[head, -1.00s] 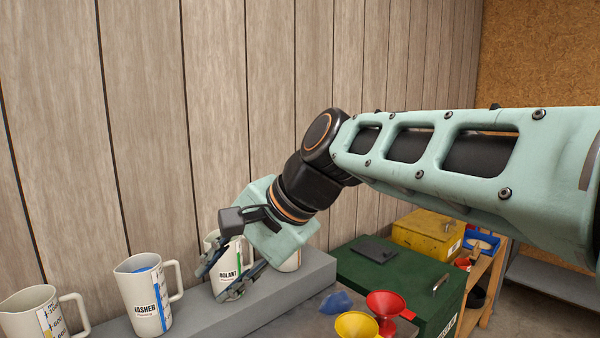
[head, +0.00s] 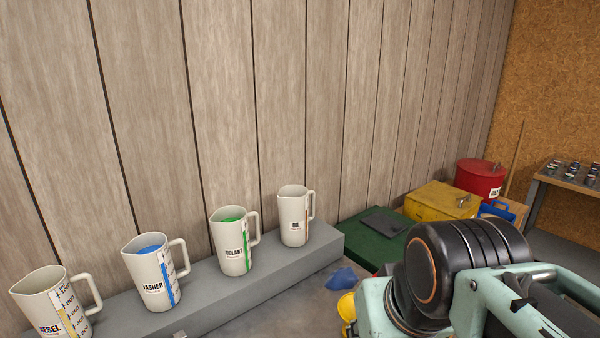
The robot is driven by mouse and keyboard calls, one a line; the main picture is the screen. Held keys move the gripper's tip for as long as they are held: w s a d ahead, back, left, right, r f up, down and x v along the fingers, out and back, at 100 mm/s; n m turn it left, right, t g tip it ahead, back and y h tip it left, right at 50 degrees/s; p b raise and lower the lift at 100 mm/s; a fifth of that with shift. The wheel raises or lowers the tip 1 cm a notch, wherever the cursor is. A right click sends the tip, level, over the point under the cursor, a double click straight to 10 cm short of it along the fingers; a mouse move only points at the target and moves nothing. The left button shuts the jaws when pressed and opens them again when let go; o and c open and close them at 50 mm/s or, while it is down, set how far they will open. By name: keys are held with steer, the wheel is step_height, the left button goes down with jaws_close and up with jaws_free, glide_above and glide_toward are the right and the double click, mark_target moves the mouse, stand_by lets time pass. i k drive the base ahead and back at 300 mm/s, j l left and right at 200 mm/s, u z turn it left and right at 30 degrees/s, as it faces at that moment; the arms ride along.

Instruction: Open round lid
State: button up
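A red round can (head: 480,178) stands at the back right. Its top is a flat round red lid with a small knob or fitting on it, and it looks closed. It is the only round lid I can make out. My arm fills the lower right corner, well in front of the can. My gripper's fingers are out of the picture, below the bottom edge, so I cannot see whether they hold anything.
Several labelled jugs, including the coolant jug (head: 234,240) and the oil jug (head: 294,215), stand on a grey ledge (head: 280,295). A yellow box (head: 440,201), a green box (head: 365,240) and a blue cloth (head: 339,279) lie right of it. A shelf (head: 570,184) holds small cans.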

mark_target(481, 167)
steer(key=l, duration=1.2)
steer(key=i+l+z, duration=0.1)
steer(key=l, duration=0.3)
steer(key=i+l, duration=0.2)
steer(key=l, duration=0.2)
steer(key=i+l, duration=0.15)
steer(key=l, duration=0.25)
steer(key=i+l+z, duration=0.1)
steer(key=l, duration=0.25)
steer(key=i+l, duration=0.25)
steer(key=l, duration=0.15)
steer(key=i+l+z, duration=0.1)
steer(key=i+l, duration=0.4)
steer(key=l, duration=0.25)
steer(key=i+l, duration=0.55)
steer(key=l, duration=0.15)
steer(key=i+l+z, duration=0.15)
steer(key=i+l, duration=0.35)
steer(key=l, duration=0.25)
steer(key=i+l, duration=0.1)
steer(key=i, duration=0.35)
steer(key=i+l, duration=0.1)
steer(key=i, duration=0.4)
